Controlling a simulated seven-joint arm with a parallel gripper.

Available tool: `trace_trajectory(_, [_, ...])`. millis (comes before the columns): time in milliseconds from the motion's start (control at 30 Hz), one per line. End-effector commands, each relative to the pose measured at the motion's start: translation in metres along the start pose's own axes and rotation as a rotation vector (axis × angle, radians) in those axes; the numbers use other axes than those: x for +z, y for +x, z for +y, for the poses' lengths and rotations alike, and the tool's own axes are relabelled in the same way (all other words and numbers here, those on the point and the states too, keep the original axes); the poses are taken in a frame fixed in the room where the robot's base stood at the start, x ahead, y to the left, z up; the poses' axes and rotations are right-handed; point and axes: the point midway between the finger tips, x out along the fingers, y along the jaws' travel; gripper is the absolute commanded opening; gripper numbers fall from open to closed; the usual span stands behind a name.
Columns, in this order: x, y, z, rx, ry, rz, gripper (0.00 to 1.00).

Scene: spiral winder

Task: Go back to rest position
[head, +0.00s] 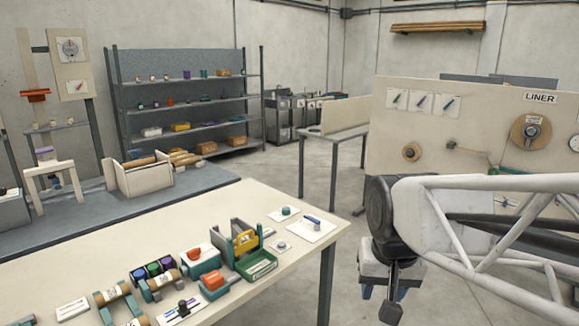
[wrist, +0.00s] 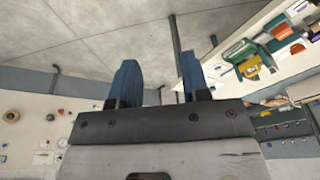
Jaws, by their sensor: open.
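My gripper (head: 384,293) hangs in the air to the right of the cream workbench (head: 190,217) in the head view. The white, frame-like arm reaches it from the right edge. In the wrist view, the two blue fingers of my gripper (wrist: 159,75) stand apart with nothing between them. The fingers point down in the head view and are partly hidden there by the wrist parts. Neither finger touches anything.
The bench holds a green tray (head: 262,265), a yellow-and-grey holder (head: 245,240), teal-and-orange blocks and small cards. A panel marked LINER (head: 470,100) stands behind my arm. Shelves (head: 185,100) stand at the back left. Open floor (head: 290,180) lies beyond the bench.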

Motion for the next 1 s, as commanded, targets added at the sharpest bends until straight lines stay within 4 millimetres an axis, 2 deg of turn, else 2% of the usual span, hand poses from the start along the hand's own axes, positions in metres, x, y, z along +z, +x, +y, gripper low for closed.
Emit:
trace_trajectory(33, [0.013,0.001,0.008,0.002,-0.011,0.006,0.43])
trace_trajectory(200, [0.051,0.007,0.025,0.008,-0.057,0.020,0.43])
trace_trajectory(400, [0.078,0.013,0.036,0.013,-0.093,0.030,0.43])
trace_trajectory(567, [0.085,0.015,0.039,0.014,-0.104,0.031,0.43])
trace_trajectory(1000, [0.085,0.015,0.039,0.014,-0.104,0.031,0.43])
